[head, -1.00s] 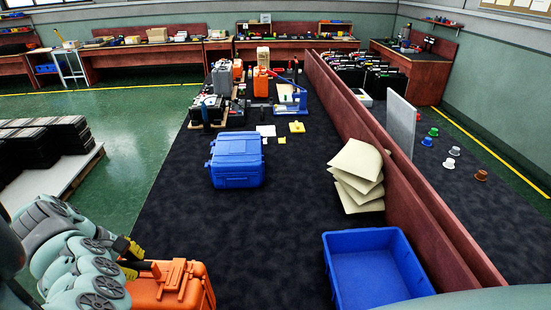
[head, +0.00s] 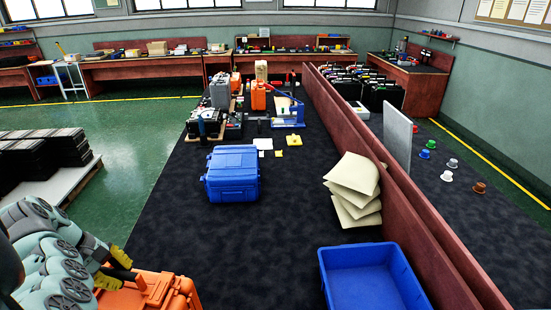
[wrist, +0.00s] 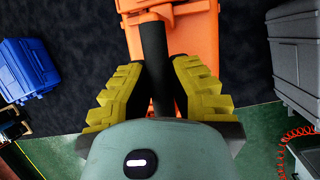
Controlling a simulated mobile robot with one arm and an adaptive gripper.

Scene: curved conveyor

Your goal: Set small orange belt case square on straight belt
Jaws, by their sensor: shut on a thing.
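The orange case (head: 160,292) is at the lower left of the head view, partly cut off by the frame's bottom edge. My gripper (head: 114,268) is at its left side. In the wrist view the orange case (wrist: 206,45) lies beyond the fingers. My gripper (wrist: 153,88) has its yellow-padded fingers on both sides of a dark bar (wrist: 154,60), which looks like the case's handle, and is shut on it. The dark bed of the straight belt (head: 260,245) stretches beyond the case. Contact under the case is hidden.
A blue case (head: 231,173) stands on the dark surface ahead. A blue tray (head: 325,290) and stacked beige sheets (head: 352,190) are at the right, beside a reddish-brown side wall (head: 415,220). A grey case (wrist: 298,60) shows in the wrist view. The middle of the dark surface is clear.

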